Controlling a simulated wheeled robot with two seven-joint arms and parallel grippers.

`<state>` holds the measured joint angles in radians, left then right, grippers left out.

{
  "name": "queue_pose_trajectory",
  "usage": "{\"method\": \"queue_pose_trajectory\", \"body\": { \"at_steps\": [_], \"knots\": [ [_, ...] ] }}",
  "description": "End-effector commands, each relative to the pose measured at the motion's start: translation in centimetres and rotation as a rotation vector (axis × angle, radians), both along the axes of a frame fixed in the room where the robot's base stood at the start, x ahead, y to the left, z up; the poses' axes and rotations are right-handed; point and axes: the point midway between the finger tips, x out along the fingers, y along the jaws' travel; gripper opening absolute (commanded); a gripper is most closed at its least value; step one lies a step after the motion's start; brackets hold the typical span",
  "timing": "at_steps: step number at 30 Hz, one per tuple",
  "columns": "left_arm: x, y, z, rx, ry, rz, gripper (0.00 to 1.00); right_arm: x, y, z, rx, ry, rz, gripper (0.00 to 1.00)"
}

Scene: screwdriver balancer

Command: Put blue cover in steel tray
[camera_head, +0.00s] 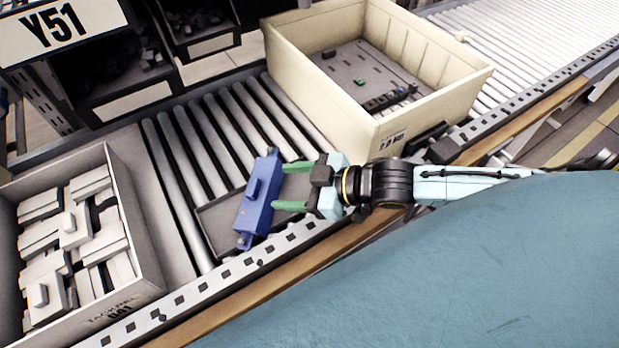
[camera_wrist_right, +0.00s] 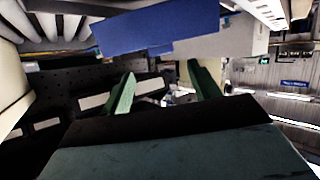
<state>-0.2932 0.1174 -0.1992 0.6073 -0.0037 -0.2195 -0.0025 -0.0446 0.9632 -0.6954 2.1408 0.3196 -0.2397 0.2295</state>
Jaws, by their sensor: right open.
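The blue cover (camera_head: 258,200) is a long block with a raised middle, lying slantwise over a dark grey steel tray (camera_head: 213,222) on the roller conveyor. Part of the tray is hidden by the cover and gripper. I cannot tell whether the cover rests fully inside the tray. My right gripper (camera_head: 280,187) is open, its green fingers just right of the cover and pointing at its long side. In the right wrist view, the cover (camera_wrist_right: 160,32) lies beyond the open fingertips (camera_wrist_right: 160,76), with no part clearly between them. My left gripper is not in view.
A cream bin (camera_head: 434,104) with dark parts inside stands on the conveyor at the upper right. A box of white parts (camera_head: 140,225) stands at the left. Bare rollers (camera_head: 185,150) lie between them, and a wooden rail (camera_head: 240,303) runs along the near edge.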

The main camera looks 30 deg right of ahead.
Motion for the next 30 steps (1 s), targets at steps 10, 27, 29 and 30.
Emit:
{"method": "queue_pose_trajectory", "body": {
  "at_steps": [10, 27, 29, 30],
  "knots": [
    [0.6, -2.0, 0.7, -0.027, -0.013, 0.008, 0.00, -2.6, -2.5, 1.4, 0.000, 0.002, 0.000, 0.61],
    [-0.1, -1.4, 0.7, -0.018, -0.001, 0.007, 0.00, -2.7, -2.7, 1.6, 0.000, 0.000, 0.001, 0.61],
    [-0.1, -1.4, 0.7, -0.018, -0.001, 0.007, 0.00, -2.8, -2.7, 1.6, 0.000, 0.000, 0.001, 0.61],
    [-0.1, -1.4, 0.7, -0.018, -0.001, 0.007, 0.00, -2.8, -2.7, 1.6, 0.000, 0.000, 0.001, 0.61]
  ]
}}
